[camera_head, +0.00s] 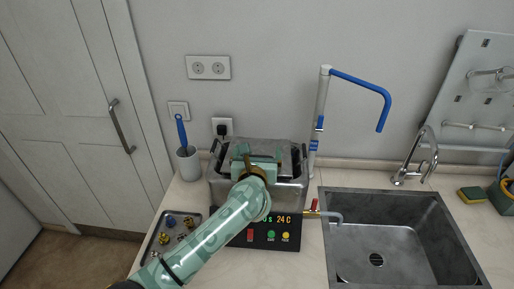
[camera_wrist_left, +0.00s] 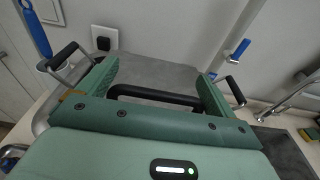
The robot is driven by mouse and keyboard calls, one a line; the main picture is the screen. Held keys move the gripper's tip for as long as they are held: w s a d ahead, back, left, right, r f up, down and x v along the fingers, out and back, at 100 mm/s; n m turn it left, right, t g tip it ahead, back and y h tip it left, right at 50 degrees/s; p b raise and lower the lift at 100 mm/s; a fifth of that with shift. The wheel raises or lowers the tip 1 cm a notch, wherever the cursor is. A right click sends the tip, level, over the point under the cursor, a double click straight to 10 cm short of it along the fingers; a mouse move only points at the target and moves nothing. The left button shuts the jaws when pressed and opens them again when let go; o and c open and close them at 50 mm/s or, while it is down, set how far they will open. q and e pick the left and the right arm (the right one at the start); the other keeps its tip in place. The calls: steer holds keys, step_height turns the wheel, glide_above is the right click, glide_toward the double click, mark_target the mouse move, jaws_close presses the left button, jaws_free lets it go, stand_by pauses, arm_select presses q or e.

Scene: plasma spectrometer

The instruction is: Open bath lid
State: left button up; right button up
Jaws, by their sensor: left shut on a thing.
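The bath (camera_head: 292,197) is a grey metal box on the counter with a front panel showing "24 C" and coloured buttons. Its grey lid (camera_head: 295,152) lies over the top and also shows in the left wrist view (camera_wrist_left: 170,72). A black lid handle (camera_wrist_left: 155,96) runs across between the fingers of my left gripper (camera_wrist_left: 158,82). My left gripper (camera_head: 258,160) is over the lid, shut on this handle, and my arm hides much of the bath's front left. Black side handles (camera_wrist_left: 62,55) stand out on both sides. My right gripper is not in view.
A tray (camera_head: 152,246) with small coloured parts lies left of the bath. A white cup (camera_head: 188,164) with a blue-handled brush stands behind it. A blue-tipped pipe (camera_head: 318,130) rises behind right. The sink (camera_head: 395,225) and faucet (camera_head: 412,170) are at right.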

arm_select(q)
steer(key=w+r+g+p, duration=0.4)
steer(key=r+p, duration=0.2)
steer(key=p, duration=0.4)
steer(key=shift+w+r, duration=0.2)
steer(key=shift+w, duration=0.05)
steer(key=o, duration=1.1)
steer(key=shift+w+f, duration=0.1)
steer(key=p+v, duration=0.1)
steer(key=v, duration=1.5)
